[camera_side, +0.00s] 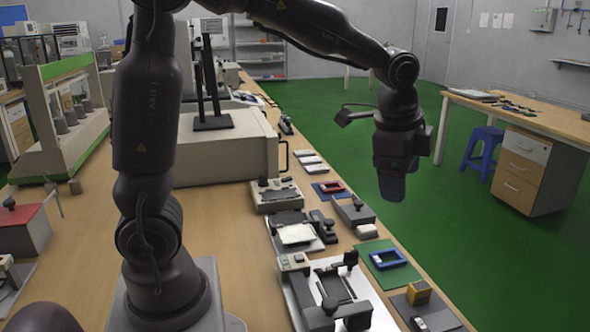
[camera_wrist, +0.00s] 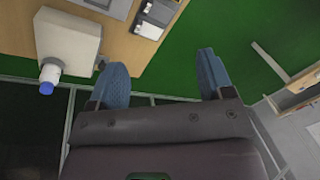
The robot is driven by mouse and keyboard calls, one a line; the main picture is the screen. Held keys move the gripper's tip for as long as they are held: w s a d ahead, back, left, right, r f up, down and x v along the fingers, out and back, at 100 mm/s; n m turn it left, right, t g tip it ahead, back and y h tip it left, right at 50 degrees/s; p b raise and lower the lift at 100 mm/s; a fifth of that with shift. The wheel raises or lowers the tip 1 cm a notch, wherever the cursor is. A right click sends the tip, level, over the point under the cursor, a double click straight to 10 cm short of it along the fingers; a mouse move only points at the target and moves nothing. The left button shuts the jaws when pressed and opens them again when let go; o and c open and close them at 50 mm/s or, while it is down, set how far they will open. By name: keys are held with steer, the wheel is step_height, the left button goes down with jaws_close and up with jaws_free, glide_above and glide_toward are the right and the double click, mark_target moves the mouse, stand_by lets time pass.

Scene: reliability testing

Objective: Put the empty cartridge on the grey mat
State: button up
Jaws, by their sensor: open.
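My gripper (camera_side: 392,190) hangs in the air beyond the bench's right edge, over the green floor, with its blue fingers pointing down. In the wrist view the two fingers stand wide apart with nothing between them (camera_wrist: 160,82). A dark grey mat (camera_side: 440,313) lies at the near right end of the bench, with a yellow block (camera_side: 419,292) and a small white-and-dark item on it. A blue frame-like piece (camera_side: 388,266) lies on a green mat behind it. A red-rimmed piece (camera_side: 331,187) lies farther back on a bluish mat. I cannot tell which piece is the empty cartridge.
Several small devices crowd the bench's right side, including a white-based fixture (camera_side: 296,262) and a unit with a pale plate (camera_side: 296,234). A large beige box (camera_side: 225,150) stands behind. The wrist view shows a white block (camera_wrist: 68,38) at the bench edge.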

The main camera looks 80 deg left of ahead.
steer(key=s+d+r+n+t+h, duration=0.1)
steer(key=s+r+n+t, duration=0.2)
steer(key=s+n, duration=0.6)
steer(key=s, duration=0.9)
steer(key=shift+r+n, duration=0.15)
steer(key=shift+n, duration=0.15)
steer(key=shift+c, duration=0.5)
